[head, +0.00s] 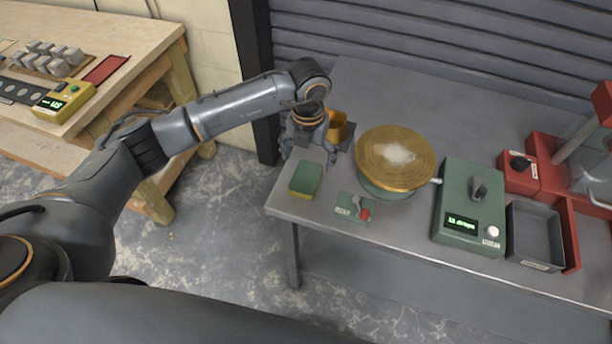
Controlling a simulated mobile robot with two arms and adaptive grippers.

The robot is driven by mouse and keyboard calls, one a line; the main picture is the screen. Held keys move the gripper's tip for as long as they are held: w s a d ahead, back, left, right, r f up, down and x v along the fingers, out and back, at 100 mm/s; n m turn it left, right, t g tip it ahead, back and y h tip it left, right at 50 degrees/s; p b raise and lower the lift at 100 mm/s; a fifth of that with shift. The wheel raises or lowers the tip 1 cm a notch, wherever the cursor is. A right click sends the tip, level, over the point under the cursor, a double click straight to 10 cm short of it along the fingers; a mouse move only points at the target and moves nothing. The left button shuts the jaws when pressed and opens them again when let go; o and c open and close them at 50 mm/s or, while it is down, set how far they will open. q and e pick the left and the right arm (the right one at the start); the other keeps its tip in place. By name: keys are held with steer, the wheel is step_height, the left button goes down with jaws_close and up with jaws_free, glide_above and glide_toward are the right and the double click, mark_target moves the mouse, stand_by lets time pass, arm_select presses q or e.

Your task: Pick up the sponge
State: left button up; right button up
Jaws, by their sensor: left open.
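The sponge (306,179) is a small block with a green top and a yellow side. It lies near the left front corner of the grey metal table (400,237). My left gripper (308,158) is open above the table, just behind the sponge in the picture. Its fingers point down, and I see no contact with the sponge. My right gripper is not in view.
A yellow container (337,127) stands close behind my left gripper. Right of the sponge are a small green switch box (352,208) and a round brass-topped turntable (396,158). Farther right are a green control box (470,208) and a dark tray (535,236).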

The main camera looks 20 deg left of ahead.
mark_target(306, 176)
arm_select(q)
steer(key=f, duration=0.1)
steer(key=f+p, duration=0.1)
steer(key=f, duration=0.1)
steer(key=f+p, duration=0.1)
steer(key=f, duration=0.1)
steer(key=shift+s+a+f, duration=0.1)
steer(key=shift+s+f, duration=0.1)
steer(key=shift+s, duration=0.15)
steer(key=shift+f, duration=0.25)
steer(key=c, duration=0.8)
